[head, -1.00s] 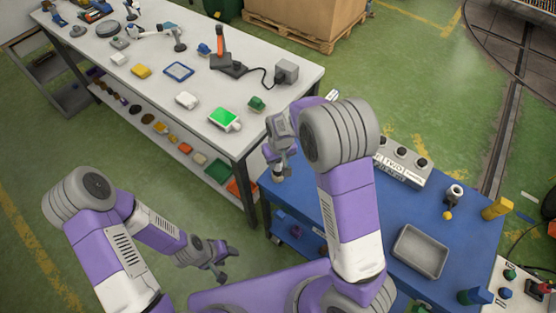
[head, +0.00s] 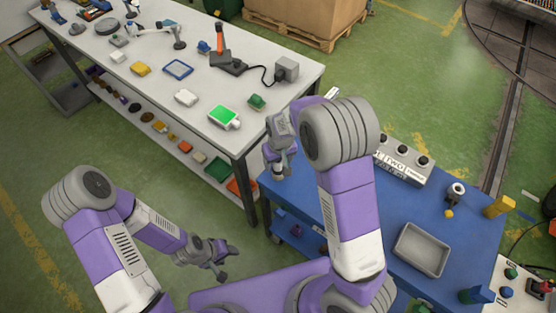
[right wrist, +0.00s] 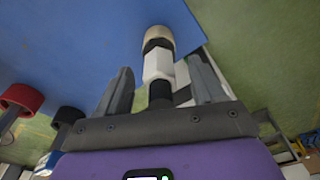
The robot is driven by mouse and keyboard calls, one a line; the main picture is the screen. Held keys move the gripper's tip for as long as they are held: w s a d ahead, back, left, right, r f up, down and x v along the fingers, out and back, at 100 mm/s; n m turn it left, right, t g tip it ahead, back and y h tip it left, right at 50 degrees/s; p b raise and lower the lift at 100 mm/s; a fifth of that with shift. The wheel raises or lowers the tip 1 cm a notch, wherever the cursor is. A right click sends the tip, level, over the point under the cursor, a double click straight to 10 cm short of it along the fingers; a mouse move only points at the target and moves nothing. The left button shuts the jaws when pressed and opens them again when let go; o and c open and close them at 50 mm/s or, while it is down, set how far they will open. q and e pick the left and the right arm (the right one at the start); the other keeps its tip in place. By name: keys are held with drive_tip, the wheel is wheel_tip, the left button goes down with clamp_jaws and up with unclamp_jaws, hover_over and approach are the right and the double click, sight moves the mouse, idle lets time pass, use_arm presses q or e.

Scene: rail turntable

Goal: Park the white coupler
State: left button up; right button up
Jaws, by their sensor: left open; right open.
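In the right wrist view, a white piece (right wrist: 158,66) with a cream rounded end and dark bands, which looks like the white coupler, stands between my right gripper's fingers (right wrist: 158,88). The fingers are open on either side of it, and I see a gap on the left side. In the head view, my right gripper (head: 279,165) is at the far left corner of the blue table (head: 385,215), and the coupler is mostly hidden there. My left gripper (head: 217,262) is open and empty over the floor, left of the blue table.
On the blue table are a grey tray (head: 421,250), a grey labelled control box (head: 404,162), a small white-and-black fitting (head: 455,190) and a yellow block (head: 499,206). A white workbench (head: 190,75) with several small items stands at the back left. My right arm covers part of the blue table.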

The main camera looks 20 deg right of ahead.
sight(279, 163)
use_arm(q)
drive_tip(key=shift+r+p, duration=0.5)
drive_tip(key=shift+r, duration=0.1)
use_arm(e)
drive_tip(key=r, duration=0.5)
drive_tip(key=s+r, duration=0.1)
drive_tip(key=r, duration=0.1)
drive_tip(key=shift+r, duration=0.2)
drive_tip(key=shift+f, duration=0.1)
